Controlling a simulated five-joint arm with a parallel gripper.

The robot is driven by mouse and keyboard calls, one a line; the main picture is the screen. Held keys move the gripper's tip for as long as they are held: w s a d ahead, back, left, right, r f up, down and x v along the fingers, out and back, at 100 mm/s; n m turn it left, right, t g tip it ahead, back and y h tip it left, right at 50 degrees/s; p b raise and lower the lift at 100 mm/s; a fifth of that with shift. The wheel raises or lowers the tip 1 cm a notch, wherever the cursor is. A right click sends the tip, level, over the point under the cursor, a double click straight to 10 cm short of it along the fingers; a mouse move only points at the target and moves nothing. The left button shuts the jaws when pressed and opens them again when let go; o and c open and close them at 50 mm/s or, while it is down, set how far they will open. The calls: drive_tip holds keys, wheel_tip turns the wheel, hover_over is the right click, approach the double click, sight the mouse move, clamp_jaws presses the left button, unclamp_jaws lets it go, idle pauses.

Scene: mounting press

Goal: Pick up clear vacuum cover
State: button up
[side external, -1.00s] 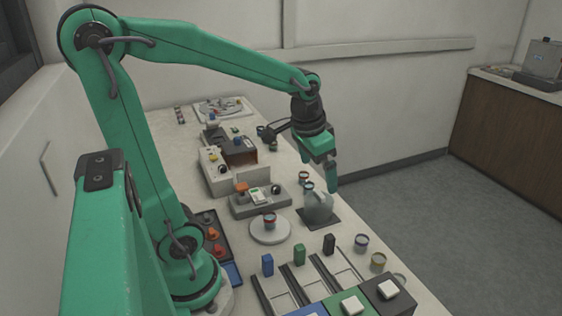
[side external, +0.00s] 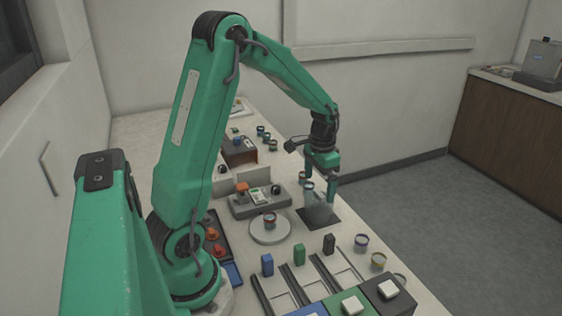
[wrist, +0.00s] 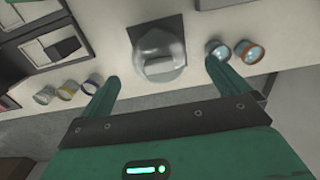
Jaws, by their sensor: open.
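The clear vacuum cover (side external: 319,213) is a see-through dome standing upright on a dark square pad (side external: 332,224) near the table's far-right edge. My gripper (side external: 320,193) is open and empty just above the cover in the side view, its fingers pointing down. In the wrist view the cover (wrist: 159,56) lies ahead of and between the lines of the two green fingers (wrist: 160,72), on the dark pad. I cannot tell whether a finger touches it.
Small round cups (wrist: 68,90) stand left of the fingers in the wrist view, and more cups (wrist: 247,52) on the right. In the side view a round white stand (side external: 270,230) holds a cup (side external: 270,218). Slotted rails with coloured blocks (side external: 299,254) lie in front.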

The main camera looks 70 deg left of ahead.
sight(319, 203)
drive_tip(key=shift+w+d+f, duration=0.1)
drive_tip(key=shift+w+f, duration=0.05)
drive_tip(key=shift+f, duration=3.8)
drive_tip(key=shift+c, duration=0.2)
drive_tip(key=c, duration=1)
